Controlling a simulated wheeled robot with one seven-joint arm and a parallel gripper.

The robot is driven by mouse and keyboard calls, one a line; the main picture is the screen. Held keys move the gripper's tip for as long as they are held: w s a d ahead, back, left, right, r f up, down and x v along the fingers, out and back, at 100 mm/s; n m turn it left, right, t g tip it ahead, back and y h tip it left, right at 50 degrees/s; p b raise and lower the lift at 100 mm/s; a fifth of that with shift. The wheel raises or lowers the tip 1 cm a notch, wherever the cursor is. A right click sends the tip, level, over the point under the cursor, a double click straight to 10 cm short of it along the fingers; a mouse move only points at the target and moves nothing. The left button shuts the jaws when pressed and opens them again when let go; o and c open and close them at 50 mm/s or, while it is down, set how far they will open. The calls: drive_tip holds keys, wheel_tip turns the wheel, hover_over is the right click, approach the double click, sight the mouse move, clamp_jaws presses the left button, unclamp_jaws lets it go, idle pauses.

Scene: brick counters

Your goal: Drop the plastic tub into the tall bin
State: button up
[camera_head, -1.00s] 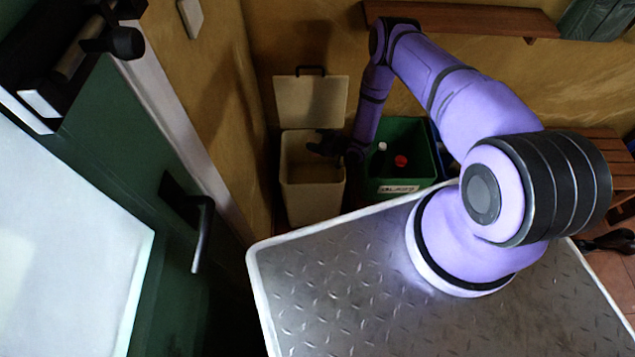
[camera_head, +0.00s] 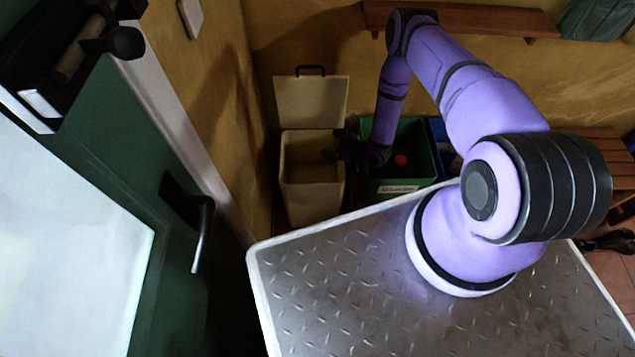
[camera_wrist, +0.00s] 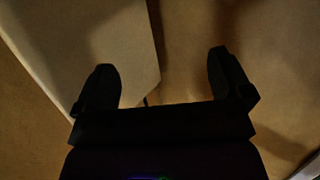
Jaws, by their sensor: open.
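The tall bin (camera_head: 312,205) is beige and stands against the wall in the head view, its hinged lid (camera_head: 308,102) raised. My gripper (camera_head: 333,145) is at the bin's right side, above the rim between it and the green crate. In the wrist view my gripper (camera_wrist: 162,68) has its two dark fingers well apart with nothing between them. A pale flat panel, which looks like the lid, fills the upper left there (camera_wrist: 95,45). I cannot make out the plastic tub in either view; the bin's interior is shadowed.
A green crate (camera_head: 425,165) with a red round item (camera_head: 400,160) stands right of the bin, with a blue container (camera_head: 440,135) beyond. A green door (camera_head: 120,140) with a handle is at left. A wooden shelf (camera_head: 480,20) is above. My metal deck is in front.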

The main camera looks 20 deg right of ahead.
drive_tip(key=shift+v, duration=1.95)
